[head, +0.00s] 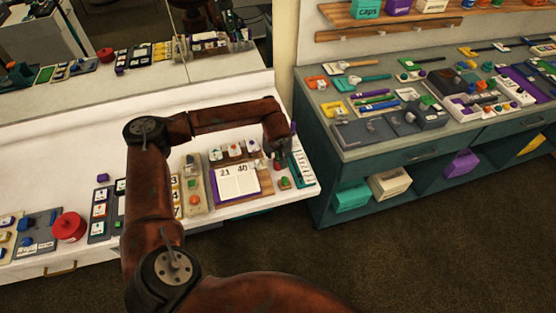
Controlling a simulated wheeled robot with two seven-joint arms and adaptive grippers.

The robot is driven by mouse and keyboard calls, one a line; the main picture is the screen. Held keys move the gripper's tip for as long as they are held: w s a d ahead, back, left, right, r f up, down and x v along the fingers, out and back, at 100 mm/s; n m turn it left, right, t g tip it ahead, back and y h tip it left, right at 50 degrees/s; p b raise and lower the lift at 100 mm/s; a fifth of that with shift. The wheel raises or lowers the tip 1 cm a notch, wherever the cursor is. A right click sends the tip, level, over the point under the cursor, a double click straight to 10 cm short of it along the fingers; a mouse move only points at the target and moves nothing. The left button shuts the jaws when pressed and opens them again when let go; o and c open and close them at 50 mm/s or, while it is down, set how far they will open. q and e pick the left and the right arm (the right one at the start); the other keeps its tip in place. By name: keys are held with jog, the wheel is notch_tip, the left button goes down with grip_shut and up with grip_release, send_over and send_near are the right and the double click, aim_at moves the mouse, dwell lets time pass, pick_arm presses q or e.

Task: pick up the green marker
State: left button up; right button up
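Several slim marker-like sticks lie side by side on the right bench; the green one (380,105) looks like the green marker, though it is small here. My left gripper (279,155) hangs at the end of my rust-brown arm, over the right end of the white counter, well to the left of and apart from that green stick. It points down, and its fingers are small and dark, so I cannot see whether they are open or shut. My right gripper is not in view.
A red round pot (69,227) stands at the left. A mirror backs the counter. The right bench is crowded; its shelf holds a cream box (389,184).

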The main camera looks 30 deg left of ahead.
pick_arm(q)
jog(key=shift+c, duration=0.4)
grip_shut()
jog(key=shift+r, duration=0.1)
